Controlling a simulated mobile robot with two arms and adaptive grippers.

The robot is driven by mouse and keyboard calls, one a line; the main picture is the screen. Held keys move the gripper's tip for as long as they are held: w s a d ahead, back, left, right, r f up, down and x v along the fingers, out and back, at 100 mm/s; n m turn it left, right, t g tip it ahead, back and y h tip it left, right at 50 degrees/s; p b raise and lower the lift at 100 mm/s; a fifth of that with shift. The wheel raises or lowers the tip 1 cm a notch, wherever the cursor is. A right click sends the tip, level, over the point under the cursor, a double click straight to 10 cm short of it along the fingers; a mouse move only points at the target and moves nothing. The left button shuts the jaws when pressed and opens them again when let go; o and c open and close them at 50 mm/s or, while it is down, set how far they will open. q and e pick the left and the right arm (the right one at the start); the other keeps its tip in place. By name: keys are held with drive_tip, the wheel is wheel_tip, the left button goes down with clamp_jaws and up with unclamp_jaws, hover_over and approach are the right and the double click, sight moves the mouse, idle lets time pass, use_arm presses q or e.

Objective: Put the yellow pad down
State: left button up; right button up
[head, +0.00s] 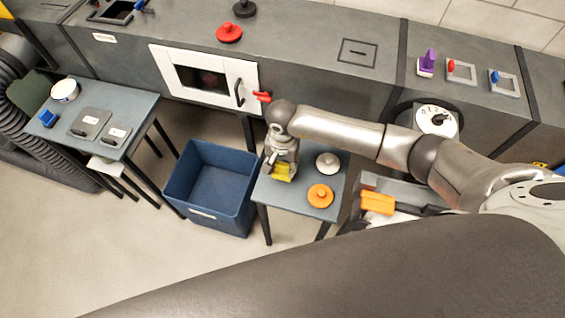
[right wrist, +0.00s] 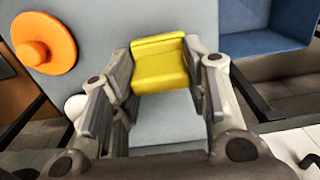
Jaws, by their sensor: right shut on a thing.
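The yellow pad (head: 283,173) is at the left part of a small blue-grey table (head: 304,203) in the middle of the head view. My right gripper (head: 280,166) is above it and shut on it. In the right wrist view the yellow pad (right wrist: 160,66) sits between the two fingers of my right gripper (right wrist: 158,80), with the tabletop (right wrist: 165,122) behind it. I cannot tell whether the pad touches the tabletop. My left gripper is not in view.
An orange knobbed disc (head: 320,195) and a pale knobbed disc (head: 328,162) stand on the same table, right of the pad. A blue bin (head: 213,190) stands close to the table's left. A white-framed door (head: 205,77) with a handle is behind.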

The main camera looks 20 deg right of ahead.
sight(282, 164)
drive_tip(key=o, duration=0.9)
drive_tip(key=shift+r, duration=0.1)
drive_tip(key=shift+r+b, duration=1.3)
drive_tip(key=shift+r, duration=4.7)
